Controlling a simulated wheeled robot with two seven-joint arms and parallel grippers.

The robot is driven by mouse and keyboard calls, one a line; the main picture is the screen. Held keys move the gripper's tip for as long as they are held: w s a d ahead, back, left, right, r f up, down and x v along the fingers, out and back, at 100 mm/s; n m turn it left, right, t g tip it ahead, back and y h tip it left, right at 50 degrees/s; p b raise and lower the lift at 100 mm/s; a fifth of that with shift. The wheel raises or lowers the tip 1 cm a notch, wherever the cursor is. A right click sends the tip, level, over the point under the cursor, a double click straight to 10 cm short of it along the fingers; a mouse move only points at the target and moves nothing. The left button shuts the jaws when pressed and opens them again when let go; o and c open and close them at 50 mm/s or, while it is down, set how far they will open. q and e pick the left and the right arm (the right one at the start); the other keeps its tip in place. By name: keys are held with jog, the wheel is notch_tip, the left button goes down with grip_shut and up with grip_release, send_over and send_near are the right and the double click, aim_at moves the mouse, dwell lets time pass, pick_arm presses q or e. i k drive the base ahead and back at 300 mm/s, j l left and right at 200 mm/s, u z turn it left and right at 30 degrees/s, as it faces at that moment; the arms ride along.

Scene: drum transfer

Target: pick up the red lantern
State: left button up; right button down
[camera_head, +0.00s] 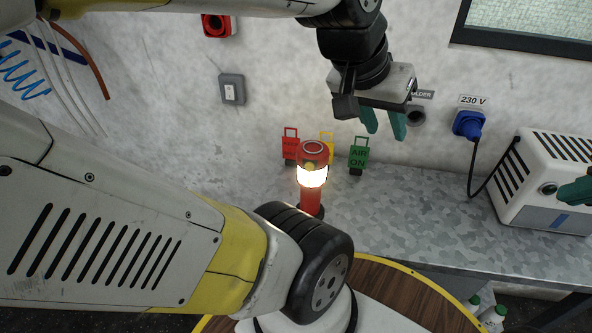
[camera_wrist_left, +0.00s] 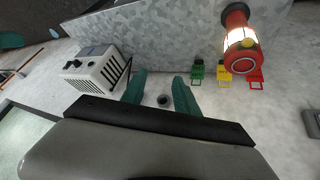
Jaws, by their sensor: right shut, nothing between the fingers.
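The red lantern (camera_head: 311,199) stands upright on the grey metal bench, with a glowing white band below its red cap. It also shows at the top right of the left wrist view (camera_wrist_left: 237,20). My left gripper (camera_head: 384,123) hangs above and to the right of the lantern in the head view, apart from it. Its teal fingers are spread with nothing between them, as the left wrist view also shows (camera_wrist_left: 159,92). My right gripper (camera_head: 574,190) is only partly in view at the right edge, shut and empty, far from the lantern.
Red (camera_head: 290,148), yellow (camera_head: 327,142) and green (camera_head: 358,154) tags stand behind the lantern by the wall. A white vented box (camera_head: 545,185) stands on the bench at right, cabled to a blue plug (camera_head: 468,124). A round wooden top (camera_head: 400,292) is in front. The bench (camera_head: 420,205) between is clear.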

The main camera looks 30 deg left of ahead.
aim_at(317, 153)
jog(key=k+u, duration=0.1)
jog(key=u, duration=1.15)
jog(key=k+j, duration=0.1)
jog(key=j, duration=0.3)
jog(key=k+j, duration=0.15)
jog(key=j, duration=0.2)
